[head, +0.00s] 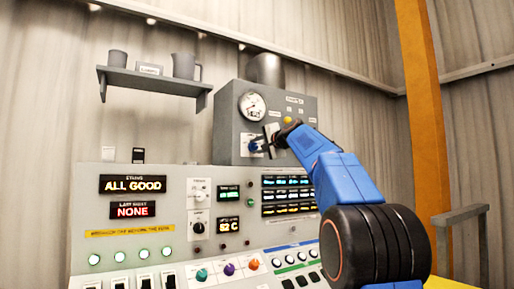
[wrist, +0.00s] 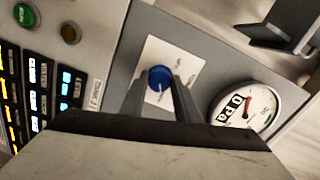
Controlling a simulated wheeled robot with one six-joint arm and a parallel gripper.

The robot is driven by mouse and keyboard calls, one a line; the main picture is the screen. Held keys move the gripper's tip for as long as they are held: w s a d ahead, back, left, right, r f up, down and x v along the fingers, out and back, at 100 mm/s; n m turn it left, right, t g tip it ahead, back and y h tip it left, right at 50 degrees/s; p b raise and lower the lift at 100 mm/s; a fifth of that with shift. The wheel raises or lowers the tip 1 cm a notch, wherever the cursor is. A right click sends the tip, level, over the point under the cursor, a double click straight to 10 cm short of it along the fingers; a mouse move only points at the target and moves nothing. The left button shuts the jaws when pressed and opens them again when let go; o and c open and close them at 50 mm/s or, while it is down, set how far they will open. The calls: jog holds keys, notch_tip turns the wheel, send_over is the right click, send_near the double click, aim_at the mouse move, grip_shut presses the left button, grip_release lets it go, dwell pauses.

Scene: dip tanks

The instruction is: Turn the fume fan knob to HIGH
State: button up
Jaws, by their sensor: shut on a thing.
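The fume fan knob (wrist: 159,77) is a round blue knob with a small white mark, on a white label plate (wrist: 178,56) on the grey panel. The print on the plate is too small to read, so I cannot tell which setting the knob points to. In the wrist view my gripper (wrist: 159,88) has one finger on each side of the knob and is shut on it. In the head view the knob (head: 253,147) shows as a small blue spot at the fingertips of my gripper (head: 258,145), partly hidden.
A round gauge (head: 252,106) sits above the knob on the upper box; it is also in the wrist view (wrist: 244,110). Lit displays (head: 288,195) and coloured knobs (head: 229,269) fill the console below. A shelf (head: 152,82) with cups hangs upper left. An orange post (head: 420,110) stands right.

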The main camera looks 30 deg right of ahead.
jog(key=shift+f, duration=0.1)
dwell(0.4)
jog(key=o, duration=1.1)
jog(key=shift+c, duration=0.2)
jog(key=s+d, duration=0.1)
jog(key=s, duration=1.6)
jog(key=shift+s+r, duration=0.15)
jog(key=shift+r, duration=0.2)
